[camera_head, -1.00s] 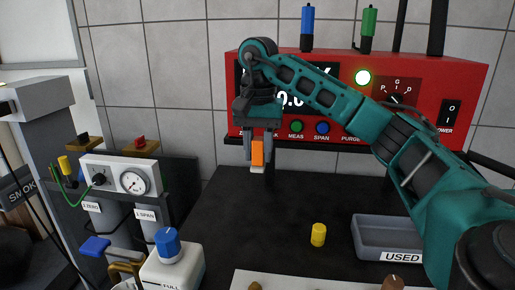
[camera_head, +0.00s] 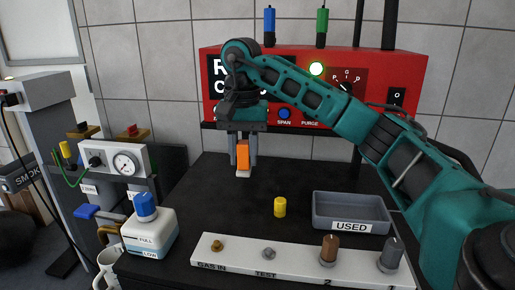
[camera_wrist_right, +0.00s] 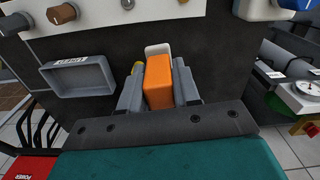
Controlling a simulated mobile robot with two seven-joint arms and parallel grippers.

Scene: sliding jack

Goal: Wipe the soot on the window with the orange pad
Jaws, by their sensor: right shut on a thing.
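The orange pad (camera_head: 242,154) has a pale tip at its lower end. My right gripper (camera_head: 243,160) is shut on it and points down, holding it above the black bench in front of the red analyser. The right wrist view also shows the orange pad (camera_wrist_right: 160,82) between the two grey fingers (camera_wrist_right: 159,92), its pale end pointing away from the palm. No soot shows, and I cannot pick out the window to be wiped. My left gripper is in neither view.
A red analyser (camera_head: 410,75) stands at the back of the bench (camera_head: 190,200). A yellow cylinder (camera_head: 280,207), a grey USED tray (camera_head: 350,212) and a white panel with knobs (camera_head: 300,268) stand in front. A gauge box (camera_head: 125,163) is at left.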

